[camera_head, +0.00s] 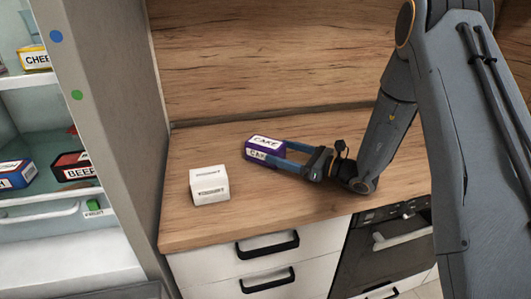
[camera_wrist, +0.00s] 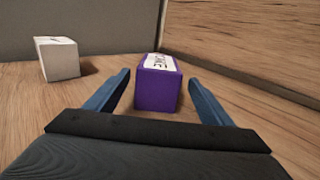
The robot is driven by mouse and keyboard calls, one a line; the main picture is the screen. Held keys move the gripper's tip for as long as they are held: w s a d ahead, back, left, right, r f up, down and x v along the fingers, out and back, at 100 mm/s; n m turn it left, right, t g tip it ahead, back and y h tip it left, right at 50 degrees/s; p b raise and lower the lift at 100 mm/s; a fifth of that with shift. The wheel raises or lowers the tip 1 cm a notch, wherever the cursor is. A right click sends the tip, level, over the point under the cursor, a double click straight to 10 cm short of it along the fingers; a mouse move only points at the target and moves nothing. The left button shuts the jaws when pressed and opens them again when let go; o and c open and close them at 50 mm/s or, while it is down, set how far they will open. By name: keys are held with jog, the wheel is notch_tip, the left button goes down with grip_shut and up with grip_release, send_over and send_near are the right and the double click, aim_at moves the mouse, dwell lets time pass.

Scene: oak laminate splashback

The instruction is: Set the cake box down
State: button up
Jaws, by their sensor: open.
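The purple cake box (camera_head: 263,151) with white labels rests on the wooden counter, near the back. It also shows in the wrist view (camera_wrist: 157,92), upright between the two blue fingers with a gap on each side. My gripper (camera_head: 286,152) is open around the near part of the box. In the wrist view my gripper (camera_wrist: 158,98) has its fingers apart, and neither visibly touches the box.
A white box (camera_head: 209,186) stands on the counter (camera_head: 310,198) to the left. An open fridge (camera_head: 60,140) with several boxes is at the far left. Drawers and an oven (camera_head: 385,255) are below. The wooden splashback (camera_head: 260,60) rises behind.

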aim_at(265, 146)
jog(key=x, duration=0.2)
jog(key=p+x, duration=0.1)
jog(key=x, duration=0.1)
jog(key=p+x, duration=0.1)
jog(key=shift+a+r, duration=0.3)
jog(key=shift+a, duration=0.15)
jog(key=shift+w+a, duration=0.2)
jog(key=shift+a, duration=0.05)
jog(key=shift+f, duration=0.1)
jog(key=c, duration=1.3)
jog(key=shift+c, duration=0.9)
